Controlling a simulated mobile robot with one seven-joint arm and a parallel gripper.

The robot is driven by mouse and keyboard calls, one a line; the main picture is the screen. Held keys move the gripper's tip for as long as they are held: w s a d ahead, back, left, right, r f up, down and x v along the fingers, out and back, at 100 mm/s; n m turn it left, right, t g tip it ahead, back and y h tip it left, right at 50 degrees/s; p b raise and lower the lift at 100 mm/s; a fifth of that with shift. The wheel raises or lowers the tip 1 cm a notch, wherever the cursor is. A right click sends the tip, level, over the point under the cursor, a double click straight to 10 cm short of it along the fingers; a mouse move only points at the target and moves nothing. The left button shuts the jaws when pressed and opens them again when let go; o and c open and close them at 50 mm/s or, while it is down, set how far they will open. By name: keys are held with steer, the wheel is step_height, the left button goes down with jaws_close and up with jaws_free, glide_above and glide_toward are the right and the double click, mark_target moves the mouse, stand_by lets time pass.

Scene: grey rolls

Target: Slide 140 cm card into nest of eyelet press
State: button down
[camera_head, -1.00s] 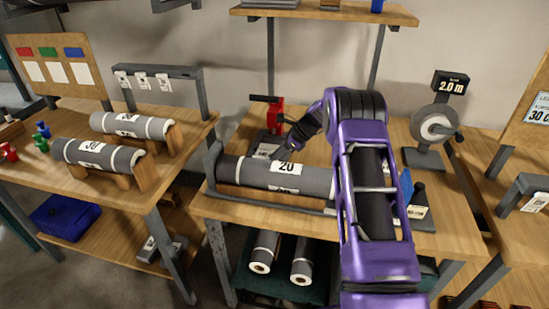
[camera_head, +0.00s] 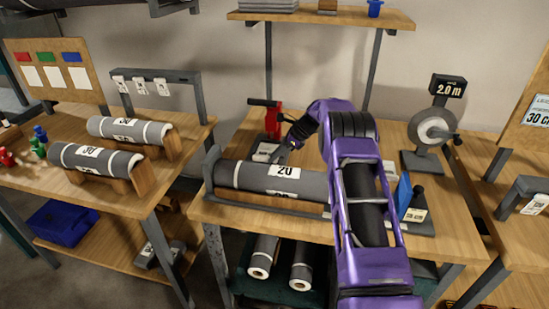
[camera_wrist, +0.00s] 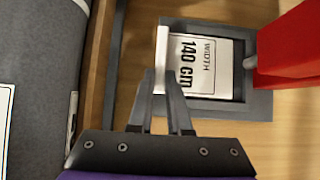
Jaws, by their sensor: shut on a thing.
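The white card (camera_wrist: 200,68), printed "WIDTH 140 cm", lies between the rails of the dark grey nest (camera_wrist: 262,106) in the wrist view. Its left end projects slightly past the nest's open left side. My gripper (camera_wrist: 162,84) is shut on that end, at its lower left part. In the head view the card (camera_head: 264,150) is a small pale patch in front of the red eyelet press (camera_head: 273,122). My gripper (camera_head: 284,153) reaches it from the right, behind the grey roll. The red press body (camera_wrist: 290,45) stands at the nest's right end in the wrist view.
A grey roll labelled 20 (camera_head: 245,176) lies in a cradle just in front of the press. A blue-bladed tool (camera_head: 404,195) stands right of my arm. A round gauge (camera_head: 434,128) stands at the back right. Two other rolls rest on the left table.

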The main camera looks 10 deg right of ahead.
steer(key=shift+w+d, duration=0.3)
steer(key=shift+w, duration=0.3)
steer(key=shift+w+d+b, duration=0.1)
steer(key=shift+w+b, duration=0.15)
steer(key=shift+b, duration=0.1)
steer(key=c, duration=0.8)
jaws_free()
steer(key=shift+r, duration=0.1)
